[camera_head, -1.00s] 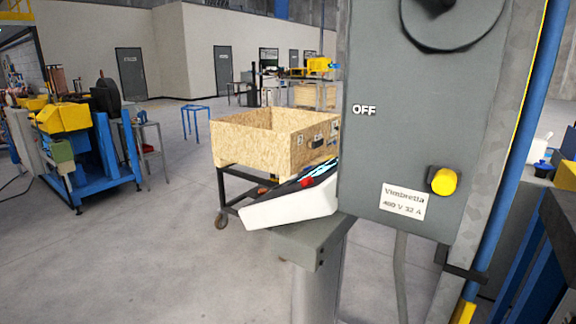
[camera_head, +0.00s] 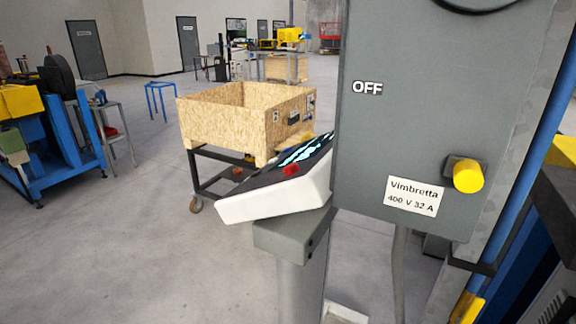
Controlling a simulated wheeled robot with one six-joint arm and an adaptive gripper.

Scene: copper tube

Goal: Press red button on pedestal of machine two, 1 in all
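A red button (camera_head: 291,170) sits on the dark sloped top of a white control panel (camera_head: 265,207). The panel rests on a grey pedestal (camera_head: 295,240) near the middle of the head view. The panel's right end is hidden behind a grey electrical cabinet. Lit cyan markings (camera_head: 303,150) show on the panel behind the red button. My gripper does not show in the head view.
The grey cabinet (camera_head: 390,130), marked OFF and Vimbretta 400 V 32 A, stands close on the right with a yellow knob (camera_head: 467,177). A wooden crate on a cart (camera_head: 225,120) stands behind the panel. A blue machine (camera_head: 70,150) is at left. Floor (camera_head: 120,260) at front left is clear.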

